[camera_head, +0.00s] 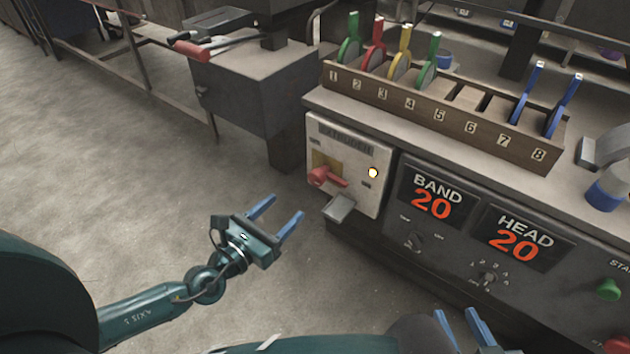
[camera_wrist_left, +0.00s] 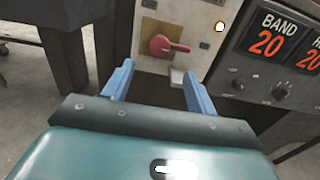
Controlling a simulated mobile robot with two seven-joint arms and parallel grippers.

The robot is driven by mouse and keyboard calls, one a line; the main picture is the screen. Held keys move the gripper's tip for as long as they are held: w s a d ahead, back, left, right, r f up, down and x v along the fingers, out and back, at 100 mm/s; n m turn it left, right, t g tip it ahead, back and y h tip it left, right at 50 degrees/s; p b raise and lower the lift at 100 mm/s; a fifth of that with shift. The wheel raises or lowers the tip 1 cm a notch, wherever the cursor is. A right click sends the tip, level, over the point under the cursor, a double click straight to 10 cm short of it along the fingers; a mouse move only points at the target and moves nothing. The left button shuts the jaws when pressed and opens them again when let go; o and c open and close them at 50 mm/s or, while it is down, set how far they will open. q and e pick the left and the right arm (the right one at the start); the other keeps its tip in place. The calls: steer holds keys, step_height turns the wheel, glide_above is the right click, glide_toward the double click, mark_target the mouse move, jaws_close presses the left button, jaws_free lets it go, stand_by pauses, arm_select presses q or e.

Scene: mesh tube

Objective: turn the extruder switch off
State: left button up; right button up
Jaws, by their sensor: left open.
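The extruder switch (camera_head: 325,177) is a red rotary handle on a tan plate, set in a pale panel (camera_head: 350,150) on the front of the dark console. Its handle points to the right, slightly downward in the head view. It also shows in the left wrist view (camera_wrist_left: 166,46), beyond my fingers. A round pale-yellow lamp (camera_head: 373,173) is lit to its right. My left gripper (camera_head: 277,214) is open and empty, with blue fingers pointing toward the panel, apart from the switch. My right gripper (camera_head: 463,325) shows only partly at the bottom edge, its two blue fingers apart.
A grey metal block (camera_head: 339,207) sticks out below the switch. Right of the panel are displays BAND 20 (camera_head: 436,198) and HEAD 20 (camera_head: 518,241) with knobs below. A wooden rack (camera_head: 440,115) with coloured levers stands on the console top. Open floor lies left.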

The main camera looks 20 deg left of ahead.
mark_target(313, 181)
arm_select(q)
steer(key=x, duration=1)
steer(key=shift+w+d, duration=0.15)
steer(key=shift+w, duration=0.15)
steer(key=shift+c, duration=0.6)
steer(key=c, duration=0.9)
steer(key=shift+o, duration=0.2)
